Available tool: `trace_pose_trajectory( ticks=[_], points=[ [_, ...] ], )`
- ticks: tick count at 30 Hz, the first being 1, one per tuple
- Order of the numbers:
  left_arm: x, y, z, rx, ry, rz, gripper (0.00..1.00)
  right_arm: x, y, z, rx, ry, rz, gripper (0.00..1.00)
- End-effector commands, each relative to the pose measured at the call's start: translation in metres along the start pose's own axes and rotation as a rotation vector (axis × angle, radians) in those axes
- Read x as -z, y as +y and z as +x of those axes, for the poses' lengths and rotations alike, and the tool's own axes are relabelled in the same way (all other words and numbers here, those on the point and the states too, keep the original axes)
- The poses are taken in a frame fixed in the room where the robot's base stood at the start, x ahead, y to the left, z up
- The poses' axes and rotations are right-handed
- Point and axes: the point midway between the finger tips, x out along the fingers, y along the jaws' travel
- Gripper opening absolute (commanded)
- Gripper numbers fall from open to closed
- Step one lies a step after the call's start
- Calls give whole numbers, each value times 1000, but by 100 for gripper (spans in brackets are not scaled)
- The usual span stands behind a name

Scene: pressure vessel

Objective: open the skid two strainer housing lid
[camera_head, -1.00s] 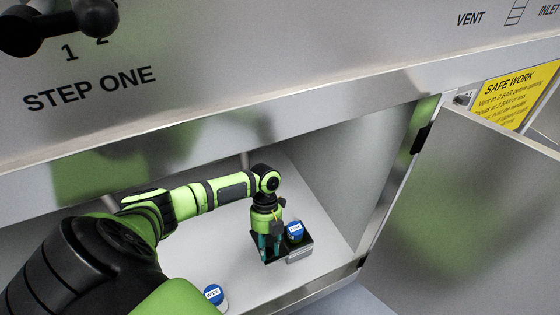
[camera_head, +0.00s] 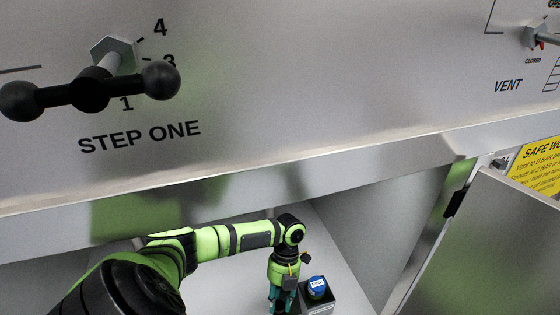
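I cannot make out a strainer housing lid marked as skid two in this view. My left arm reaches into the open cabinet under the panel, and my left gripper (camera_head: 282,298) points down there with teal fingers. Its fingertips are at the bottom edge of the picture, so I cannot tell whether it is open or holding anything. Just right of it, a blue-topped round piece with a white label (camera_head: 317,287) sits on a small dark and grey block (camera_head: 321,303). My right gripper is not in view.
A black two-knob handle (camera_head: 90,92) stands out from the panel at the upper left, above "STEP ONE". A metal cabinet door (camera_head: 500,250) stands open at the right. A yellow safe-work sign (camera_head: 540,165) and a vent valve (camera_head: 537,37) are further right.

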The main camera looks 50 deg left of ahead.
Motion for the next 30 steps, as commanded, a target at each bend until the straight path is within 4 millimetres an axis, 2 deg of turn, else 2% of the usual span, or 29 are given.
trace_pose_trajectory(
  ticks=[10, 13, 24, 30],
  points=[
    [1, 0, 1, -1, 3, -1, 56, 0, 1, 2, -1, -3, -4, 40],
    [0, 0, -4, 0, 0, -1, 56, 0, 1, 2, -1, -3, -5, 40],
    [0, 0, -60, -1, 1, 0, 56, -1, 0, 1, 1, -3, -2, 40],
    [1, 0, -74, -1, 4, -1, 56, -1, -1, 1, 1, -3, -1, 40]
  ],
)
